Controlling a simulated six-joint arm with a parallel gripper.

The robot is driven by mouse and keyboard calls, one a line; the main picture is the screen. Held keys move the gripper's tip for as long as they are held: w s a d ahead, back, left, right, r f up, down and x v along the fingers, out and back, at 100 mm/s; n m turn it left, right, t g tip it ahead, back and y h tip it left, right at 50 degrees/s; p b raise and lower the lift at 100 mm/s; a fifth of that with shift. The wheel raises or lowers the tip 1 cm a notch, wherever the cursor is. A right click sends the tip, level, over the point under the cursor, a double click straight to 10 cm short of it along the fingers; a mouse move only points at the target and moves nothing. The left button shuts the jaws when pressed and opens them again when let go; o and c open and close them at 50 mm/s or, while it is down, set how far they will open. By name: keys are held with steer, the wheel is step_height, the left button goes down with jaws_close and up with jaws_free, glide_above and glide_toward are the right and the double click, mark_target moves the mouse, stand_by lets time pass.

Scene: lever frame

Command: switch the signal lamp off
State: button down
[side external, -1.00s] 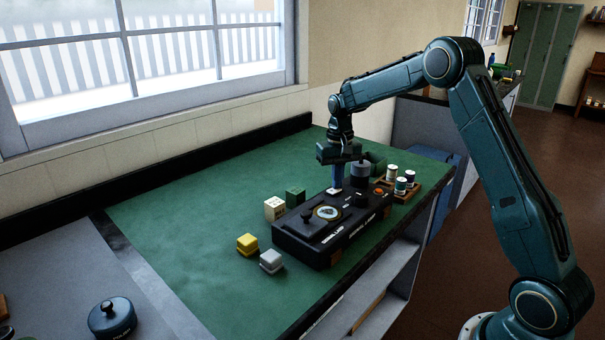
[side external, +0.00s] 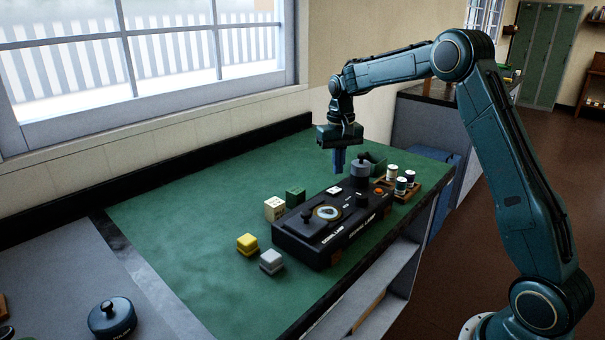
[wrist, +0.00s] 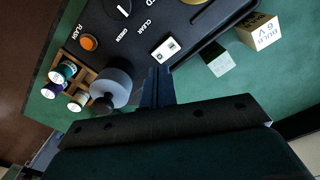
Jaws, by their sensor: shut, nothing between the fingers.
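A black control box (side external: 305,240), lettered along its front edge, lies on the green bench top. A white rocker switch (side external: 333,190) sits on its rear edge; it also shows in the wrist view (wrist: 166,49). A round pale face with a tan rim (side external: 327,212) is in the box's top; I cannot tell whether it is lit. My gripper (side external: 339,172) is shut and empty, above the box's far side and clear of the switch. In the wrist view its fingers (wrist: 156,88) point down just beside the switch.
A grey knobbed cylinder (side external: 360,170) stands close right of my fingers. An orange button (side external: 379,191) and a tray of thread spools (side external: 414,190) are further right. Cream (side external: 274,208), green (side external: 295,196), yellow (side external: 247,244) and grey (side external: 271,262) blocks lie left of the box.

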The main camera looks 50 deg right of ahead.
mark_target(337, 190)
steer(key=shift+r, duration=1.25)
steer(key=s+a+r+n+t, duration=0.3)
steer(key=s+a+r, duration=0.8)
steer(key=s, duration=0.2)
steer(key=s+a+f+n+t, duration=0.1)
steer(key=s+a, duration=0.2)
steer(key=s, duration=0.6)
steer(key=s+a+f+n+t, duration=0.1)
steer(key=s+a+f+n, duration=0.1)
steer(key=s, duration=0.8)
steer(key=shift+a+f+t, duration=0.2)
steer(key=shift+a+t, duration=0.1)
steer(key=shift+a, duration=0.3)
